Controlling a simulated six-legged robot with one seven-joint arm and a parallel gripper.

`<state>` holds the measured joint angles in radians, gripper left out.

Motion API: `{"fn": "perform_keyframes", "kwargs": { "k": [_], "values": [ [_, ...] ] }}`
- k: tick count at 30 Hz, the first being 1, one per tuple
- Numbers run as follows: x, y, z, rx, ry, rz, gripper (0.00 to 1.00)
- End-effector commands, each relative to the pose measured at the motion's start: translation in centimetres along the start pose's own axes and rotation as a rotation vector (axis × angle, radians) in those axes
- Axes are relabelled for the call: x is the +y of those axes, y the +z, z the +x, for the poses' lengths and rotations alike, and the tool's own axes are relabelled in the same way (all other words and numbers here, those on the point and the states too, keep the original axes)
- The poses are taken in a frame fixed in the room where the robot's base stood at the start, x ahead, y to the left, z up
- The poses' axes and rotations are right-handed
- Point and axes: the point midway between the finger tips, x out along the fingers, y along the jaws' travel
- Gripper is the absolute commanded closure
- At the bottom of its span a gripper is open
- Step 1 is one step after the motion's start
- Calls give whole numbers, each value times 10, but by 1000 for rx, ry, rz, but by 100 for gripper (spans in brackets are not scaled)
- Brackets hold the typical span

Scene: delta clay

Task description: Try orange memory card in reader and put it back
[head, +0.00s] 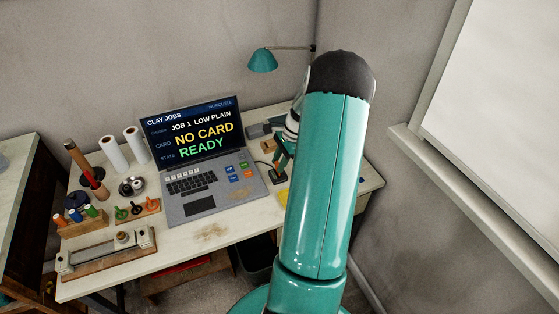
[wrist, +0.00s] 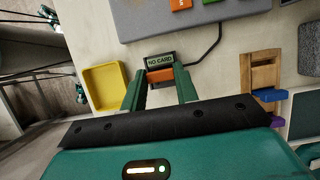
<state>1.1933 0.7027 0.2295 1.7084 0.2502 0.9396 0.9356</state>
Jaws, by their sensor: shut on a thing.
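My gripper (wrist: 161,80) is shut on the orange memory card (wrist: 160,75) in the wrist view. The card is between the green fingertips, right in front of the reader (wrist: 160,59), whose small display reads NO CARD. I cannot tell whether the card touches the reader's slot. In the head view the laptop (head: 200,160) screen reads NO CARD and READY. My arm hides the card there, and the reader (head: 265,171) shows as a small dark box beside the laptop. A wooden card holder (wrist: 263,68) stands to the right in the wrist view.
A blue card (wrist: 269,95) and a purple card (wrist: 278,121) are at the wooden holder. A yellow tray (wrist: 103,87) lies left of the reader. A black cable (wrist: 211,50) runs from reader to laptop. Spools and clay tools fill the table's left side in the head view.

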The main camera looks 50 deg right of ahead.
Motion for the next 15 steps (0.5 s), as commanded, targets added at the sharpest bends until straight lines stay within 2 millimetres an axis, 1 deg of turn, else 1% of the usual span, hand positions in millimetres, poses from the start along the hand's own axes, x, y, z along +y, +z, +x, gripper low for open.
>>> {"fn": "perform_keyframes", "kwargs": {
  "k": [15],
  "values": [
    [0,-5,14,-1,1,1,91]
  ]
}}
